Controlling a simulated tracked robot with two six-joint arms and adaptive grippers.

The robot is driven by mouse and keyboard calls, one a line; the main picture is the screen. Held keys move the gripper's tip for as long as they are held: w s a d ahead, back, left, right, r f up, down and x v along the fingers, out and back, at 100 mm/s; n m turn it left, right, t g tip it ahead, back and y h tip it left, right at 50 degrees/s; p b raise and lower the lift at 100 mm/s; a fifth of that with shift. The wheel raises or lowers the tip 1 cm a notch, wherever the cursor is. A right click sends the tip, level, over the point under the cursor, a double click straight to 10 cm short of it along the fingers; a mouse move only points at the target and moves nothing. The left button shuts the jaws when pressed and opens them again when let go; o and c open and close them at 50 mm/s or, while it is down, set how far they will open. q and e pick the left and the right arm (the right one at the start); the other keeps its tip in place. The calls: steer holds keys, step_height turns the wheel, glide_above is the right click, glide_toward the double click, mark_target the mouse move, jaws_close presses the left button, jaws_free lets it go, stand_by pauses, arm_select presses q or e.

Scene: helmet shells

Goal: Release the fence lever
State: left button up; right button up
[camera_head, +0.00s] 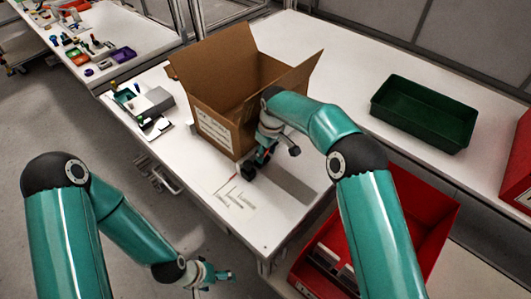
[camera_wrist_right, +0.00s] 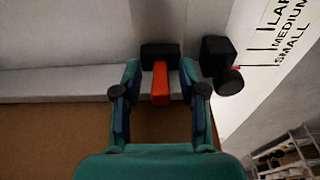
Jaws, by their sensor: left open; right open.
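The fence lever (camera_wrist_right: 160,85) is a red handle on a black block, seen in the right wrist view. It lies between the two fingers of my right gripper (camera_wrist_right: 159,72), which is open, with a gap on both sides of the lever. In the head view my right gripper (camera_head: 262,160) is low beside the cardboard box, and the lever is mostly hidden by it. A grey fence bar (camera_wrist_right: 60,85) runs behind the lever. My left gripper (camera_head: 222,275) is open and empty, off the table's front left edge.
An open cardboard box (camera_head: 215,100) stands on the white table. Size marks (camera_wrist_right: 290,35) reading MEDIUM and SMALL lie by a black knob (camera_wrist_right: 228,80). A green tray (camera_head: 425,112) is at the right, and a red bin (camera_head: 430,205) is at the front right.

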steer(key=r, duration=0.6)
steer(key=shift+s+d+r, duration=0.3)
steer(key=shift+s+d, duration=0.05)
steer(key=s+d+r+t+y+b, duration=0.1)
steer(key=s+d+r+b, duration=0.1)
steer(key=r+b, duration=0.25)
steer(key=s+d+r+t+y+b, duration=0.1)
steer(key=s+d+r+b, duration=0.1)
steer(key=r+b, duration=0.3)
steer(key=x, duration=0.7)
steer(key=p+x, duration=0.1)
steer(key=x, duration=0.7)
steer(key=shift+w+a+f, duration=0.15)
steer(key=shift+w+a, duration=0.1)
steer(key=shift+a, duration=0.05)
jaws_close()
